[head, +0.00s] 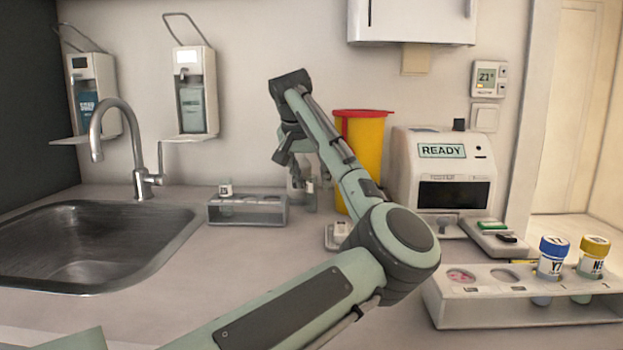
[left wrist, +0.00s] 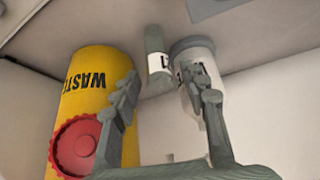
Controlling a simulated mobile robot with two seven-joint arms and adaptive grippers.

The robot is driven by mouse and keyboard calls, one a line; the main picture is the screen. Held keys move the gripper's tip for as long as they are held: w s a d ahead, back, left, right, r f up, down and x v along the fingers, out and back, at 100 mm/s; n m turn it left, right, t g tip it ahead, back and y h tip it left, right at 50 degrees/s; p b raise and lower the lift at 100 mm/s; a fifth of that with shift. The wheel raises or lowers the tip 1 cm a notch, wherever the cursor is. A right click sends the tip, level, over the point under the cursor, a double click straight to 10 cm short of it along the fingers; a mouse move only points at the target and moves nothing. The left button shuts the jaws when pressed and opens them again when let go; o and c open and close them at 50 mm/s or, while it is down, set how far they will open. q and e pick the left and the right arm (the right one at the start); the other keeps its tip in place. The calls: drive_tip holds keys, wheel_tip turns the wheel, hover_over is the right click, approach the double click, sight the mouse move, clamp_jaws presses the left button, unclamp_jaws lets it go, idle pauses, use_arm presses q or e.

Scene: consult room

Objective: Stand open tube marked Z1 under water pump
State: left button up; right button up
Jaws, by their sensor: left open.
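My left gripper (head: 290,152) is open and empty, over the back of the counter; its fingers also show in the left wrist view (left wrist: 165,115). In the left wrist view, which is upside down, a narrow greenish tube with a white label (left wrist: 158,62) stands on the counter beyond the fingers. Beside it is a wider clear vessel with a white label (left wrist: 188,49), apparently the water pump, partly behind one finger. In the head view the tube (head: 311,195) stands beside the clear vessel, below the gripper. I cannot read Z1 on it or tell whether it is exactly under a spout.
A yellow waste bin (head: 363,140) is close behind my arm. A small rack (head: 270,215) holds one tube (head: 225,190). A READY machine (head: 405,150) and a front rack (head: 480,314) with blue-capped and yellow-capped tubes stand right. A sink (head: 165,250) is left.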

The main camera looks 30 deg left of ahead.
use_arm(q)
drive_tip(key=v, duration=1.2)
drive_tip(key=shift+r, duration=0.2)
use_arm(e)
drive_tip(key=shift+w+d+r, duration=0.1)
drive_tip(key=shift+w+r, duration=0.4)
drive_tip(key=shift+r, duration=0.3)
drive_tip(key=shift+s+f, duration=0.25)
drive_tip(key=shift+s, duration=0.05)
